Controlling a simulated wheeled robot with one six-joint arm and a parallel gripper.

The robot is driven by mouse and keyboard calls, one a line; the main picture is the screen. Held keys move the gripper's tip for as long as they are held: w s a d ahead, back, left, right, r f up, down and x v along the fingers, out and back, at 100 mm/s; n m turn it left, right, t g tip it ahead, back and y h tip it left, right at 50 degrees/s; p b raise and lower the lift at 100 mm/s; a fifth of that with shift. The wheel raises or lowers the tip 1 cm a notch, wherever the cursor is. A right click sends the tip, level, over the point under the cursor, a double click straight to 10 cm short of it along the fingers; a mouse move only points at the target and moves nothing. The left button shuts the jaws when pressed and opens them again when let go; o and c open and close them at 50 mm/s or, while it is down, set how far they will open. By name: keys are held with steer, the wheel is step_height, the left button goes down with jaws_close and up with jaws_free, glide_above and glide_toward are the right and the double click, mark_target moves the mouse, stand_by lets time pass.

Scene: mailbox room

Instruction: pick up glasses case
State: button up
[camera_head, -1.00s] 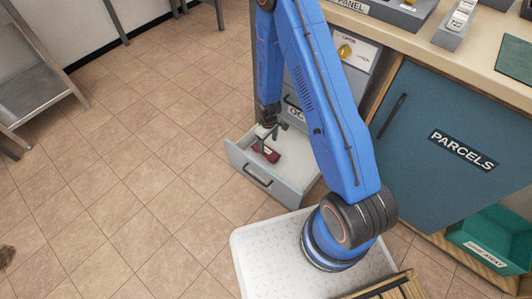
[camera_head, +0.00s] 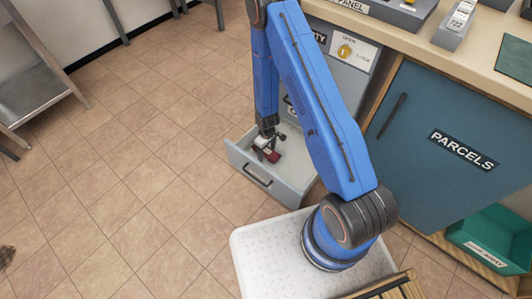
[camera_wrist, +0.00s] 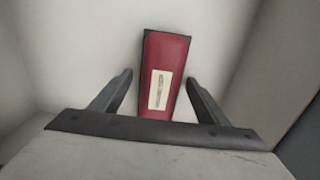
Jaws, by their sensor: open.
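The glasses case (camera_wrist: 166,58) is dark red with a pale label and dark corners. It lies in the open grey drawer (camera_head: 240,163), and it also shows in the head view (camera_head: 273,156), partly hidden by my gripper. My gripper (camera_wrist: 160,84) is open in the wrist view. Its two fingers stand apart on either side of the case's near part, with gaps on both sides. In the head view my gripper (camera_head: 266,147) is down inside the drawer, at the case. I cannot tell whether the fingers touch the case or the drawer floor.
A counter (camera_head: 440,50) runs above.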

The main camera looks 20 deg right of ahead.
steer(key=c, duration=1.2)
steer(key=shift+r, duration=0.1)
